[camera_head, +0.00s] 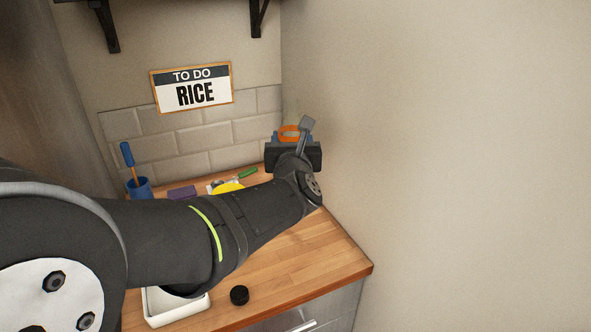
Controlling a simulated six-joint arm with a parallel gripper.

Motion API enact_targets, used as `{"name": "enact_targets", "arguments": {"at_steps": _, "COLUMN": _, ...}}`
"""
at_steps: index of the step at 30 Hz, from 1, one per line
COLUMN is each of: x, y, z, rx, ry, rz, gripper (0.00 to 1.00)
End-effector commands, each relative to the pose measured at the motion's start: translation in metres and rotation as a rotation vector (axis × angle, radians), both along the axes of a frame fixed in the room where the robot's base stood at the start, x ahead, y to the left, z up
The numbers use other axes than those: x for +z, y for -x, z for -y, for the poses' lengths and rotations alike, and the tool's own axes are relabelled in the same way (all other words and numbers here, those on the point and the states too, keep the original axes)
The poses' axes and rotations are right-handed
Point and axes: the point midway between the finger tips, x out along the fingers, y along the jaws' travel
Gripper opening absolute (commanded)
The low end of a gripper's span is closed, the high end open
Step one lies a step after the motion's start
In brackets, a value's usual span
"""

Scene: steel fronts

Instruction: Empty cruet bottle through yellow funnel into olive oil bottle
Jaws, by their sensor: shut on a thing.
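My gripper (292,140) is at the back right corner of the counter, pointing away from the camera and shut on an orange thing. Only a small curved part of this orange thing (289,130) shows above the gripper body; I take it to be the cruet bottle, but its shape, tilt and mouth are hidden. A yellow round piece (228,188), which looks like the funnel, shows just behind my forearm, to the left of and lower than the gripper. Its lower part is hidden by my arm. I cannot make out the olive oil bottle.
A blue cup (140,189) with a blue-and-orange utensil stands at the back left, near a purple block (182,193) and a green-handled tool (247,173). A white tray (174,319) and a black cap (239,295) are in front. The right front of the wooden counter (310,258) is clear beside the wall.

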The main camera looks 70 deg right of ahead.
Motion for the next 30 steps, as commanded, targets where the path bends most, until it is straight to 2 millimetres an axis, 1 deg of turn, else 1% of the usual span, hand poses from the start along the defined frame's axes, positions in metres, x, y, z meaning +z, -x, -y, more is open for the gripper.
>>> {"name": "enact_targets", "arguments": {"at_steps": 1, "x": 0.016, "y": -0.003, "z": -0.007, "rx": -0.026, "ry": 0.006, "rz": 0.001, "gripper": 0.24}}
{"name": "enact_targets", "arguments": {"at_steps": 6, "x": 0.048, "y": -0.008, "z": -0.026, "rx": -0.102, "ry": 0.005, "rz": 0.001, "gripper": 0.24}}
{"name": "enact_targets", "arguments": {"at_steps": 10, "x": 0.066, "y": -0.013, "z": -0.041, "rx": -0.130, "ry": 0.004, "rz": 0.001, "gripper": 0.24}}
{"name": "enact_targets", "arguments": {"at_steps": 14, "x": 0.081, "y": -0.021, "z": -0.056, "rx": -0.120, "ry": 0.003, "rz": -0.002, "gripper": 0.24}}
{"name": "enact_targets", "arguments": {"at_steps": 19, "x": 0.084, "y": -0.030, "z": -0.060, "rx": -0.069, "ry": 0.001, "rz": -0.003, "gripper": 0.24}}
{"name": "enact_targets", "arguments": {"at_steps": 23, "x": 0.082, "y": -0.040, "z": -0.061, "rx": -0.003, "ry": -0.001, "rz": -0.004, "gripper": 0.24}}
{"name": "enact_targets", "arguments": {"at_steps": 26, "x": 0.072, "y": -0.054, "z": -0.064, "rx": 0.100, "ry": -0.003, "rz": -0.003, "gripper": 0.24}}
{"name": "enact_targets", "arguments": {"at_steps": 30, "x": 0.047, "y": -0.074, "z": -0.071, "rx": 0.271, "ry": -0.006, "rz": -0.002, "gripper": 0.24}}
